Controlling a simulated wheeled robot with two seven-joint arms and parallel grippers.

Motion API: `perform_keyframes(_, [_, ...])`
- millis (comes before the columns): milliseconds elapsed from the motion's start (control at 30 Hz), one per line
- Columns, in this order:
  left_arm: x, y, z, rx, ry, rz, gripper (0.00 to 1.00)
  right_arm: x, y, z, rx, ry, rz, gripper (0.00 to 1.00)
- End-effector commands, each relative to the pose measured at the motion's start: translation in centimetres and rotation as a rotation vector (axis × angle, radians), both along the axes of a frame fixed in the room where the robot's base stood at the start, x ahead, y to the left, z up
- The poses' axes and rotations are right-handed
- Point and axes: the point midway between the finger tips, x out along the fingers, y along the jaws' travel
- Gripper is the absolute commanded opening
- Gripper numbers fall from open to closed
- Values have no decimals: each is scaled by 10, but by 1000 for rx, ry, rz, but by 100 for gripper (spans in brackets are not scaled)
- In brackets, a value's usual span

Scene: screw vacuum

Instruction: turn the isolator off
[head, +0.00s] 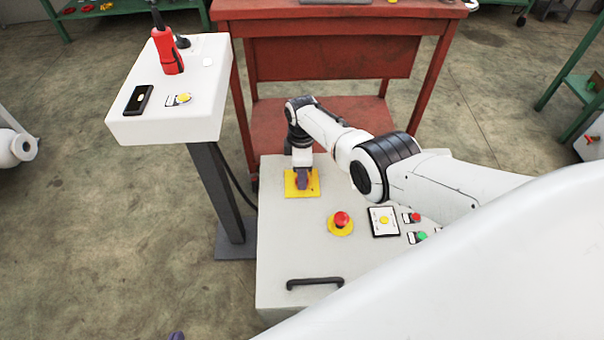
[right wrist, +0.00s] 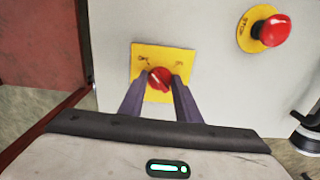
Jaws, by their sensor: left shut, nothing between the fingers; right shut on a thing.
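The isolator is a red rotary knob (right wrist: 159,78) on a square yellow plate (head: 290,190) on top of a light grey cabinet (head: 285,240). In the right wrist view the plate has small dark labels at its upper corners, too small to read. My right gripper (head: 303,180) reaches down onto the knob. In the right wrist view its two purple fingers (right wrist: 161,88) are closed on either side of the knob. The knob is mostly hidden by them in the head view. Only a purple tip of my left gripper (head: 176,336) shows at the bottom edge, away from the cabinet; it is shut and empty.
A red emergency stop button (head: 341,219) sits near the isolator. A switch panel (head: 384,221) and red and green buttons (head: 417,226) lie further right. A black handle (head: 315,283) is at the front. A white pedestal (head: 190,110) carries a red tool (head: 167,50). A red table (head: 330,20) stands behind.

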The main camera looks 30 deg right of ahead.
Motion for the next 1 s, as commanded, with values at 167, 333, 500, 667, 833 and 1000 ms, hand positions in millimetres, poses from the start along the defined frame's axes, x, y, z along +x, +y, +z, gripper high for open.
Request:
perform_keyframes(167, [0, 0, 0, 0, 1, 0, 0, 1, 1, 1, 2, -2, 33, 8])
perform_keyframes(333, [-1, 0, 0, 0, 2, 0, 0, 1, 1, 1, 2, -2, 43, 8])
perform_keyframes(500, [-1, 0, -1, 0, 2, 0, 0, 1, 1, 1, 2, -3, 43, 8])
perform_keyframes(667, [-1, 0, -1, 1, 3, 0, 0, 1, 1, 1, 2, -3, 43, 39])
perform_keyframes(833, [-1, 0, -1, 1, 3, 0, 0, 1, 1, 1, 1, -2, 42, 49])
perform_keyframes(1000, [-1, 0, 0, 1, 3, 0, 0, 0, 1, 1, 1, -2, 41, 49])
